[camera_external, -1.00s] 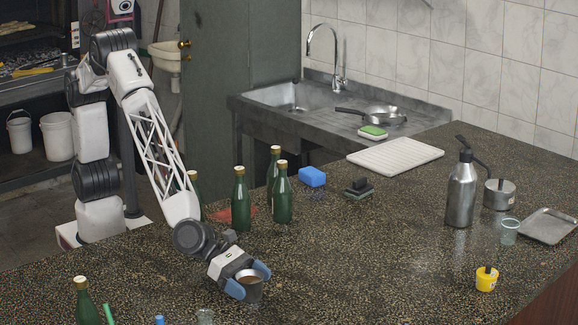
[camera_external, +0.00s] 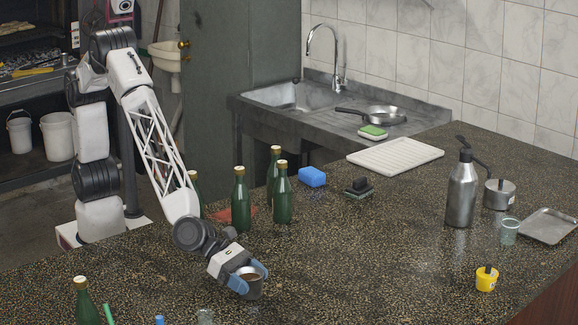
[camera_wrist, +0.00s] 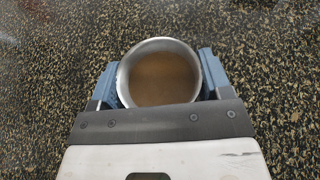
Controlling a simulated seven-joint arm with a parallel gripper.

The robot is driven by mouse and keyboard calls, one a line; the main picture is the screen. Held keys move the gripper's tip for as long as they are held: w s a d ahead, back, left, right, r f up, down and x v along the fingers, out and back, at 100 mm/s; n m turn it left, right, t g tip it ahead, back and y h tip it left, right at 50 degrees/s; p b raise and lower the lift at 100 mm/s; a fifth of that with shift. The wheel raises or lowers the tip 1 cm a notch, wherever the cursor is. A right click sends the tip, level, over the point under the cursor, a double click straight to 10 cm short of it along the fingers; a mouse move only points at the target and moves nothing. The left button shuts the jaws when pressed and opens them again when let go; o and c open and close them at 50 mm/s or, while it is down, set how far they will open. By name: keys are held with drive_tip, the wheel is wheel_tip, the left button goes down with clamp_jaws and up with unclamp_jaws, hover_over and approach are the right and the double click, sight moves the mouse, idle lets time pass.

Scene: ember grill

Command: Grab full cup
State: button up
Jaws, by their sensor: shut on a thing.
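A metal cup (camera_external: 253,287) with brown liquid inside is at the front of the speckled counter in the outside view. The cup also shows in the wrist view (camera_wrist: 160,48), upright, with the brown liquid filling much of its opening. My gripper (camera_external: 250,282) is shut on the cup, with one blue finger on each side of it. In the wrist view the fingers of my gripper (camera_wrist: 159,78) flank the cup's walls left and right. I cannot tell whether the cup's base touches the counter.
Several green bottles (camera_external: 240,200) stand behind my gripper, and another bottle (camera_external: 84,302) is at the front left. A clear glass (camera_external: 205,317) is at the front edge of the picture. A yellow pot (camera_external: 487,280) stands far right.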

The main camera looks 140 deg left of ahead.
drive_tip(key=shift+r, duration=0.5)
wheel_tip(320, 180, up, 2)
drive_tip(key=shift+r, duration=0.1)
drive_tip(key=s, duration=1)
drive_tip(key=s+r, duration=0.1)
drive_tip(key=s, duration=0.5)
drive_tip(key=shift+a, duration=0.2)
